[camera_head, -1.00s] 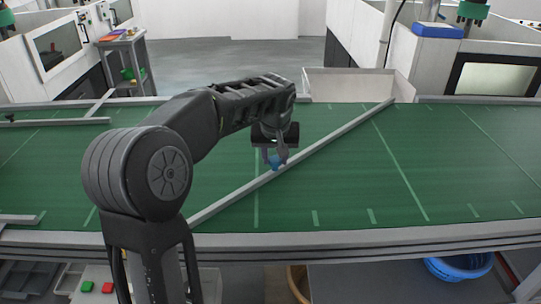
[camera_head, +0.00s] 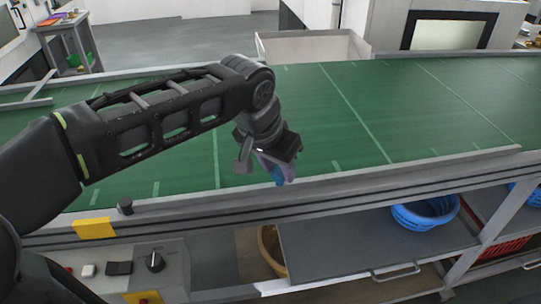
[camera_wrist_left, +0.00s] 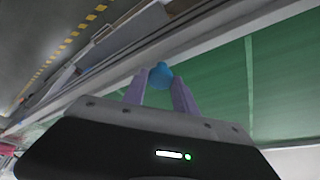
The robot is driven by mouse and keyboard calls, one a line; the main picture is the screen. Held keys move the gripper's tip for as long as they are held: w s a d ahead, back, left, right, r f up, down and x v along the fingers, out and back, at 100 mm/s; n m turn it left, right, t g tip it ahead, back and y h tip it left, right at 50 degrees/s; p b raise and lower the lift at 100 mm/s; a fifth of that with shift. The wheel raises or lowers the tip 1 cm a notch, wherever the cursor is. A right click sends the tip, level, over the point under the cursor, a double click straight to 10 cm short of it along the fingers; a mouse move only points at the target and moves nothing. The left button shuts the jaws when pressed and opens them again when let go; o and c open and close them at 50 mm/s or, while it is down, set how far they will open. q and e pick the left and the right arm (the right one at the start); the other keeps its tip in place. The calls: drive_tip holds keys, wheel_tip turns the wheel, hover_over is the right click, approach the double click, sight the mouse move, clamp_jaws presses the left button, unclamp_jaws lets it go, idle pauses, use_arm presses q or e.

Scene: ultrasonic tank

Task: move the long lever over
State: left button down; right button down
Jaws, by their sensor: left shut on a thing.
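A blue knob (camera_head: 279,178) sits on the bar. My left gripper (camera_head: 276,171) is over the near belt edge, shut on the knob. In the left wrist view the two pale fingers (camera_wrist_left: 161,92) stand either side of the blue knob (camera_wrist_left: 160,74). My arm hides part of the belt at the left. My right gripper is not in view.
The green belt (camera_head: 400,100) is clear beyond the lever. A white bin (camera_head: 312,46) stands at the far side.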

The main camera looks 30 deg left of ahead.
use_arm(q)
drive_tip(key=shift+s+d, duration=0.3)
drive_tip(key=shift+s, duration=0.05)
drive_tip(key=c, duration=1.4)
unclamp_jaws()
drive_tip(key=o, duration=0.4)
drive_tip(key=shift+s+d, duration=0.1)
drive_tip(key=shift+s, duration=0.05)
drive_tip(key=shift+r, duration=0.1)
drive_tip(key=v, duration=0.7)
drive_tip(key=shift+r, duration=0.25)
drive_tip(key=shift+s, duration=0.15)
